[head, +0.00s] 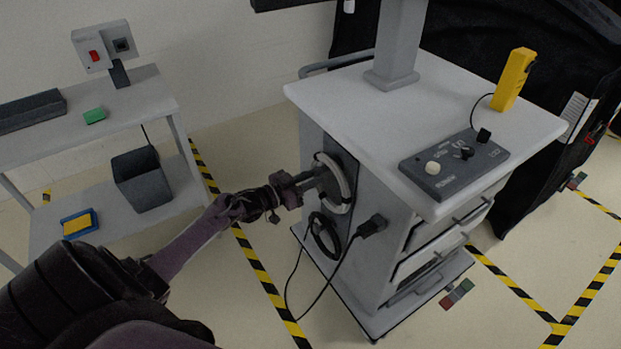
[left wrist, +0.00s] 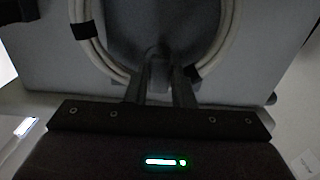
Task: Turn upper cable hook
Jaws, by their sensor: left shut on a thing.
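The cart (head: 375,105) has a dark plate on its left side, with a coiled light cable (head: 342,190) hanging there. My left gripper (head: 314,181) reaches in from the left and is shut at the upper part of this coil. In the left wrist view, the two fingers (left wrist: 160,85) are close together around a dark upright piece, which looks like the upper cable hook (left wrist: 152,58). The coil (left wrist: 95,45) loops on both sides of the fingers. The hook's exact turn is hard to tell, as the fingers cover it. My right gripper is not in view.
A black cable (head: 322,235) hangs below the coil, and a plug (head: 372,226) sticks out beside it. A grey control box (head: 455,163) and a yellow handheld device (head: 513,80) are on the cart top. A shelf cart (head: 150,90) stands at left. Striped floor tape lies between the carts.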

